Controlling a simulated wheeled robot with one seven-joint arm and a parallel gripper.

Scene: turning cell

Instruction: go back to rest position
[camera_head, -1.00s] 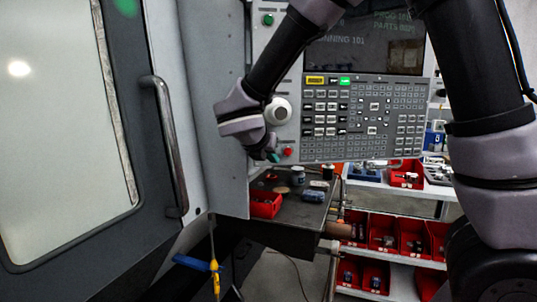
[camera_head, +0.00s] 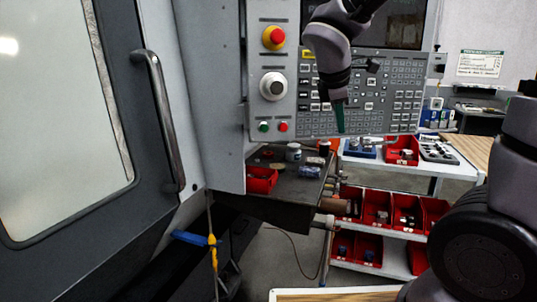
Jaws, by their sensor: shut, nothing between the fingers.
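My gripper (camera_head: 339,117) is in front of the keypad of the machine's control panel (camera_head: 285,105). Its narrow green fingertips point down and look closed together, with nothing held. My arm comes in from the top of the picture, across the panel's screen (camera_head: 402,24). The red emergency button (camera_head: 273,38), the grey dial (camera_head: 272,86), the small green button (camera_head: 264,127) and the small red button (camera_head: 283,127) are left of my gripper and uncovered. I cannot tell how far the fingertips are from the panel.
The machine door with its handle (camera_head: 163,115) stands at the left, shut. Below the panel is a dark shelf (camera_head: 290,200) with a red bin (camera_head: 261,180) and small items. Racks of red bins (camera_head: 407,214) and a workbench (camera_head: 478,150) stand to the right.

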